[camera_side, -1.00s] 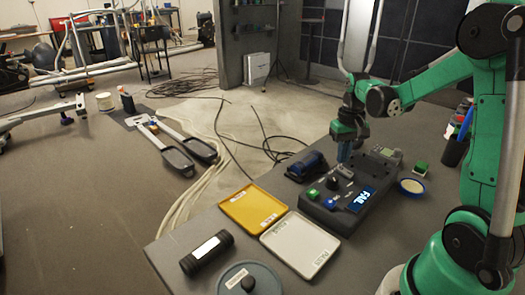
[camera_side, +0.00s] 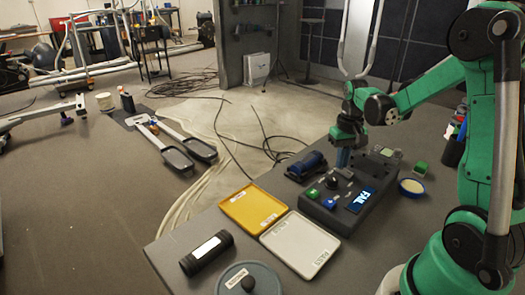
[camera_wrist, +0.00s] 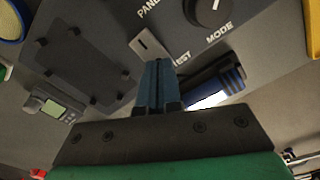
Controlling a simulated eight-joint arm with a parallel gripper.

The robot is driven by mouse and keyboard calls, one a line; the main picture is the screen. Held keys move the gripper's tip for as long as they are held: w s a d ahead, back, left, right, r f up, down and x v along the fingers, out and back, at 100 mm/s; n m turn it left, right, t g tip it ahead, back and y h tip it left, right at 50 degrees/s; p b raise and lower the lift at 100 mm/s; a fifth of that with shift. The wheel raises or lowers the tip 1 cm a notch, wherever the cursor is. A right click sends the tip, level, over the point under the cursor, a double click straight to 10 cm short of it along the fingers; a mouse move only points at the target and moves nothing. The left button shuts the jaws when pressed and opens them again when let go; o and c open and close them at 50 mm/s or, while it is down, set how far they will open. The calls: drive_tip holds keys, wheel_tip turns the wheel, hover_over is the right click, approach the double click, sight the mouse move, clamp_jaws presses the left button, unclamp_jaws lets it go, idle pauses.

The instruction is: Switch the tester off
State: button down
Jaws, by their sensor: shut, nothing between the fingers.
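The tester (camera_side: 340,210) is a dark box on the near table, its lit blue display (camera_side: 361,199) reading "FAIL". Its top has a green button (camera_side: 313,193), a blue button (camera_side: 329,203) and a black knob (camera_side: 332,182). In the wrist view the tester panel (camera_wrist: 110,20) shows the round knob (camera_wrist: 209,12) labelled "MODE" and a small light plate with a slot (camera_wrist: 148,45), just beyond my fingertips. My gripper (camera_side: 343,166) is shut and empty, its blue fingers (camera_wrist: 157,65) above the panel's far part. The fingers partly cover a label; I cannot tell whether they touch the panel.
A yellow tray (camera_side: 235,209) and a pale tray (camera_side: 285,257) lie left of the tester. A black cylinder (camera_side: 206,253) and a round grey lid (camera_side: 232,285) are nearer. A dark blue device (camera_side: 306,166) stands behind the tester, a small round dish (camera_side: 412,188) to its right.

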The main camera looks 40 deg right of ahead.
drive_tip(key=shift+f, duration=0.2)
drive_tip(key=shift+r, duration=3.5)
